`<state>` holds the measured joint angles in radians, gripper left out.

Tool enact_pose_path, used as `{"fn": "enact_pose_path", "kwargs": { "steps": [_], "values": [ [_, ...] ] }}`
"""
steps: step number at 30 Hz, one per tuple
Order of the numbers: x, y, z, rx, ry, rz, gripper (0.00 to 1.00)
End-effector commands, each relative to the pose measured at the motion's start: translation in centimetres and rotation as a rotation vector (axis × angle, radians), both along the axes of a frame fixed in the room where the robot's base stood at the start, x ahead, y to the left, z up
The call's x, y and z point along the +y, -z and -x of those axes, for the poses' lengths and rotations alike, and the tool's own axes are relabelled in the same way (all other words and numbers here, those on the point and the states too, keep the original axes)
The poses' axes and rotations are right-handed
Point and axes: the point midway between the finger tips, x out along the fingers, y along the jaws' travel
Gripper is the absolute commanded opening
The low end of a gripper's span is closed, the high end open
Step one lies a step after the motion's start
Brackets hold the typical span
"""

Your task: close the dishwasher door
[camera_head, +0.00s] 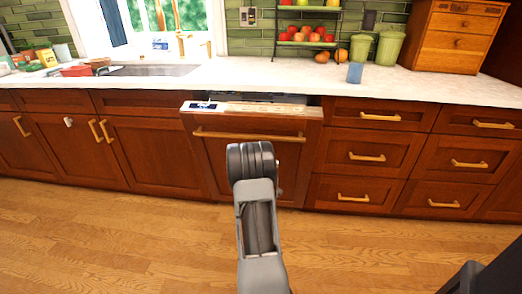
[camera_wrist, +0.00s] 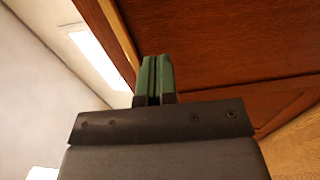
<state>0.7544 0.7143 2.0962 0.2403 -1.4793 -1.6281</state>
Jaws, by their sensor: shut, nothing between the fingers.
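The dishwasher door (camera_head: 228,154) is the dark wood panel in the middle of the cabinet row in the head view. It is slightly ajar, with its pale top edge (camera_head: 262,108) tilted out from under the counter and a dark gap behind it. A long brass handle (camera_head: 225,135) runs across its upper part. My gripper (camera_wrist: 153,80) shows in the wrist view with its green fingers shut and empty. A dark wood panel (camera_wrist: 220,45) lies close to the fingertips; I cannot tell whether they touch. In the head view my arm hides the gripper and part of the door.
Wood drawers (camera_head: 367,158) stand right of the door and cabinets (camera_head: 75,150) left of it. The white counter (camera_head: 250,80) above holds a fruit rack (camera_head: 305,43), green canisters (camera_head: 389,47) and a blue cup (camera_head: 355,72). The wood floor (camera_head: 110,235) in front is clear.

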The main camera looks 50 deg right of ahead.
Motion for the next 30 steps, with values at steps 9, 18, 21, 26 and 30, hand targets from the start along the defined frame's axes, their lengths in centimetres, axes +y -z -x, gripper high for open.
{"fn": "enact_pose_path", "kwargs": {
  "steps": [9,18,21,26,30],
  "values": [
    [-3.7,-0.6,-1.5,0.004,0.022,0.035,0.00],
    [-8.2,-2.0,-4.4,0.005,0.021,0.033,0.00],
    [-9.5,-2.3,-5.1,0.005,0.021,0.033,0.00],
    [-10.8,-2.8,-6.0,0.006,0.020,0.032,0.00],
    [-11.5,-3.0,-6.4,0.006,0.020,0.031,0.00]
  ]
}}
